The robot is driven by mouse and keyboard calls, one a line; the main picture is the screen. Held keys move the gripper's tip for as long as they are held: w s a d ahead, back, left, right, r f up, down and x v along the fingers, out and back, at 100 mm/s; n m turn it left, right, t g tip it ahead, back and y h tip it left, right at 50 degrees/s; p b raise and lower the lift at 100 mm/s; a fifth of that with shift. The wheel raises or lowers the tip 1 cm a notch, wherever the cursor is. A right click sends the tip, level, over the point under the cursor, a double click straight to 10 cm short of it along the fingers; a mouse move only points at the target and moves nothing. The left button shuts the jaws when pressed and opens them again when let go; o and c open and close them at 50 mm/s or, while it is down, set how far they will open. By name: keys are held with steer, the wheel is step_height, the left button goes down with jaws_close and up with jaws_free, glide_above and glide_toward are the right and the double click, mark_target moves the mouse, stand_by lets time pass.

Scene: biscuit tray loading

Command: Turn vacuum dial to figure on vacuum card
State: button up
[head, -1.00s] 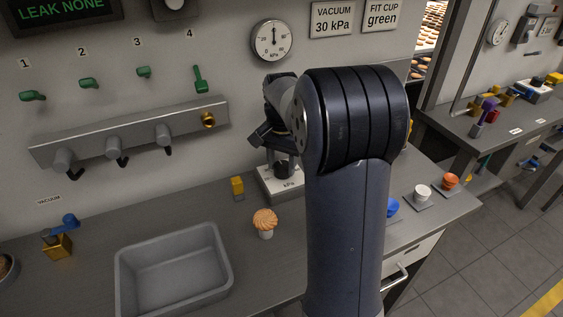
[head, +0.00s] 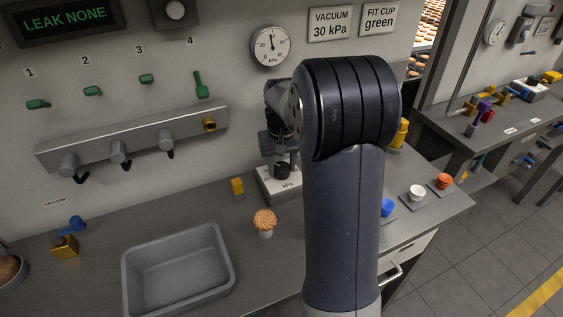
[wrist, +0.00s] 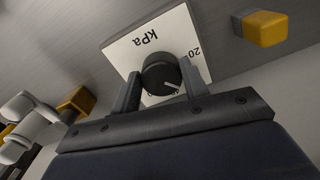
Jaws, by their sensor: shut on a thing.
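The vacuum dial is a black round knob (wrist: 161,75) with a white pointer line, on a white plate (wrist: 118,52) marked kPa. In the wrist view my gripper (wrist: 161,88) has one finger on each side of the knob, shut on it. The pointer aims to the lower right there, near partly hidden figures; I cannot tell the exact figure. In the head view the knob (head: 283,171) shows below my gripper, with my arm close on its right. The vacuum card (head: 331,22) on the wall reads VACUUM 30 kPa.
A round kPa gauge (head: 270,44) hangs above. A card (head: 379,17) reads FIT CUP green. White (head: 417,192) and orange (head: 444,181) cups stand at right.

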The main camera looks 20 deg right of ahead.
mark_target(282, 167)
steer(key=shift+n, duration=0.3)
stand_by(0.4)
steer(key=o, duration=1)
steer(key=shift+c, duration=0.2)
step_height(282, 167, up, 11)
steer(key=shift+f, duration=0.2)
step_height(282, 167, down, 11)
steer(key=shift+r, duration=0.2)
